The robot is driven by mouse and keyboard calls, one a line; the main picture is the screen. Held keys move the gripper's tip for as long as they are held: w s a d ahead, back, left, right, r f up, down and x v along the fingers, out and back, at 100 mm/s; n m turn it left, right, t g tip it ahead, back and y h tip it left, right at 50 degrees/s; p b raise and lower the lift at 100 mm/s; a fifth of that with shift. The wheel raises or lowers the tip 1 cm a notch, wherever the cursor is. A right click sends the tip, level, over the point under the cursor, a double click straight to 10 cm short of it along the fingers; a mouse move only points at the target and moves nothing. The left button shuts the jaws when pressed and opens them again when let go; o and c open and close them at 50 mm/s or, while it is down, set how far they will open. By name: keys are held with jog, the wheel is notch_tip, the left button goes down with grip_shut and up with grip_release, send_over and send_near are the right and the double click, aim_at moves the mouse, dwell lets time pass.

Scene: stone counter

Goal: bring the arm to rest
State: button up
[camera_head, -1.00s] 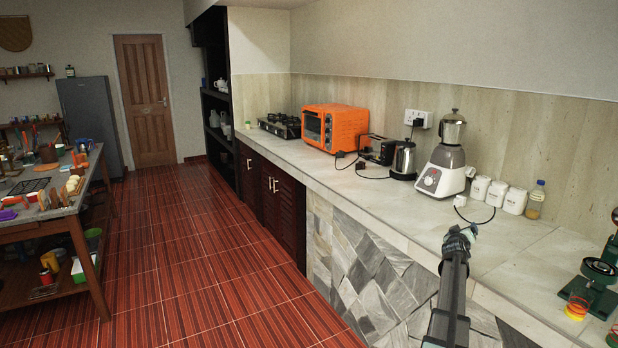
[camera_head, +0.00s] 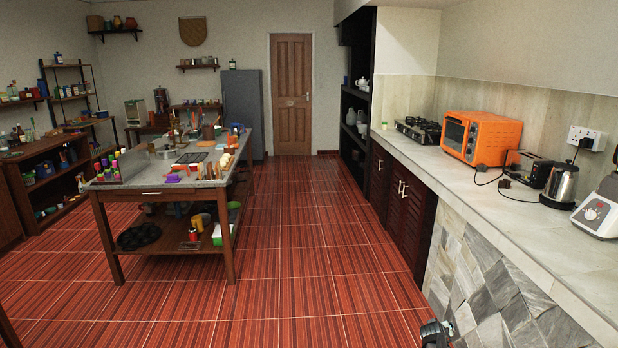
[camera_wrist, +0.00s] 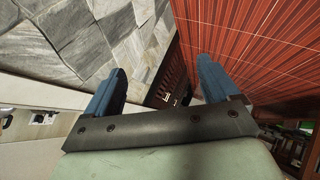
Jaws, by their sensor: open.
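My gripper (camera_head: 436,333) shows at the bottom edge of the head view, in front of the stone-clad counter base and over the floor. In the wrist view my gripper (camera_wrist: 160,90) has its two blue fingers wide apart with nothing between them. It is open and empty. The rest of my arm is out of the head view. The gripper touches nothing that I can see.
The stone counter (camera_head: 520,215) runs along the right, with an orange oven (camera_head: 482,138), a kettle (camera_head: 560,186) and a blender base (camera_head: 603,210) on it. A cluttered worktable (camera_head: 140,198) stands at left. The red floor (camera_head: 300,270) between is clear.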

jog(key=s+a+f+n+g+y, duration=0.1)
jog(key=s+a+f, duration=0.1)
jog(key=a+f, duration=0.35)
jog(key=s+a+f+y, duration=0.1)
jog(key=s+a+f, duration=0.15)
jog(key=a, duration=0.55)
jog(key=s+a+f+g, duration=0.3)
jog(key=s+a+f, duration=0.5)
jog(key=s, duration=0.2)
jog(key=s+a+f+g+y, duration=0.1)
jog(key=s+a+f+g, duration=0.1)
jog(key=s, duration=1)
jog(key=s+a+f+m+g+y, duration=0.1)
jog(key=s+a+g, duration=0.4)
jog(key=s, duration=0.8)
jog(key=s+a+f+g+y, duration=0.2)
jog(key=s+a, duration=0.4)
jog(key=s, duration=0.6)
jog(key=shift+s+a+f+m+g, duration=0.15)
jog(key=shift+s+f+m+g, duration=0.15)
jog(key=shift+f+g, duration=0.45)
